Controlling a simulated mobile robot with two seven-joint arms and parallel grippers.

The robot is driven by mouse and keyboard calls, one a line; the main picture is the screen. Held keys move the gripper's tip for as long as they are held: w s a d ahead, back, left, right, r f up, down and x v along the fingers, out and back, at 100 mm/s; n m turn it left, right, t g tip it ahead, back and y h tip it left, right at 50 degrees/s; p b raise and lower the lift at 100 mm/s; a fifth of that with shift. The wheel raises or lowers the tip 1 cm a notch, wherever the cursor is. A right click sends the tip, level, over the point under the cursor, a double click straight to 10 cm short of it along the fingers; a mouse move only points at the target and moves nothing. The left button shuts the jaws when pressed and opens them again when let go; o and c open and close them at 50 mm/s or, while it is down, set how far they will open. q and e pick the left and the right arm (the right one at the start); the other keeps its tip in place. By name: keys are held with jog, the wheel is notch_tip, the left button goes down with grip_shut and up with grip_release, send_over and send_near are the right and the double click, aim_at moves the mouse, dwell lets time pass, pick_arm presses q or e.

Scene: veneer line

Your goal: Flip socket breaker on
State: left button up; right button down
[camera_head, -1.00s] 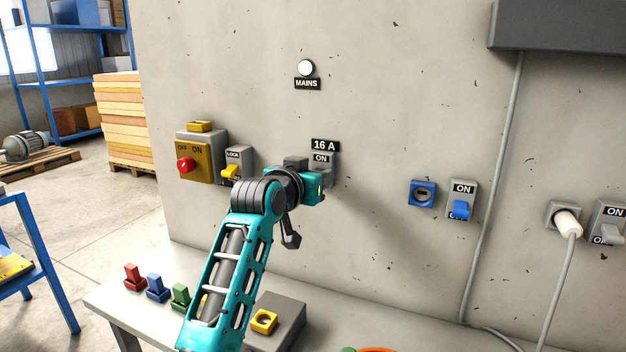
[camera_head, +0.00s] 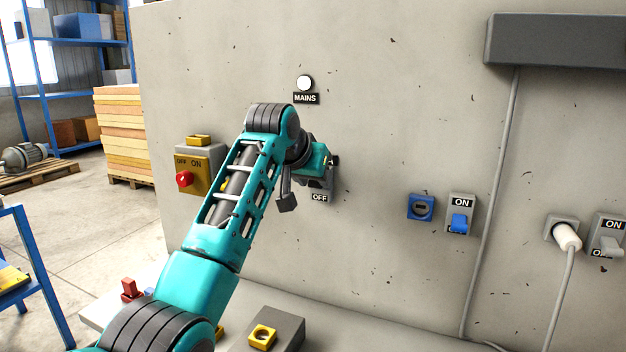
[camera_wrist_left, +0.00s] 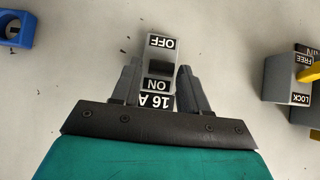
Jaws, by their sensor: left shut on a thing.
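The 16 A breaker (camera_wrist_left: 161,42) is a grey wall box with a dark toggle (camera_wrist_left: 159,68). In the upside-down left wrist view the toggle sits close to the ON label, and OFF is uncovered at the far end. My left gripper (camera_head: 328,168) is at the breaker, its fingers on either side (camera_wrist_left: 160,70) and shut on the toggle. In the head view the gripper hides the upper part of the breaker and its 16 A plate; the OFF label shows below. A white round MAINS lamp (camera_head: 305,83) is above. My right gripper is not in view.
A yellow switch box (camera_head: 197,172) with a red knob is left of the breaker. To the right are a blue lock (camera_head: 420,207), a blue-lever switch (camera_head: 460,221), and a white plug (camera_head: 567,237) beside a grey switch (camera_head: 607,240). A bench stands below.

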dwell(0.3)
pick_arm(q)
jog(key=o, duration=1)
jog(key=shift+c, duration=0.2)
jog(key=b+v, duration=0.1)
jog(key=v, duration=1.2)
jog(key=shift+a+f, duration=0.1)
jog(key=shift+f, duration=0.1)
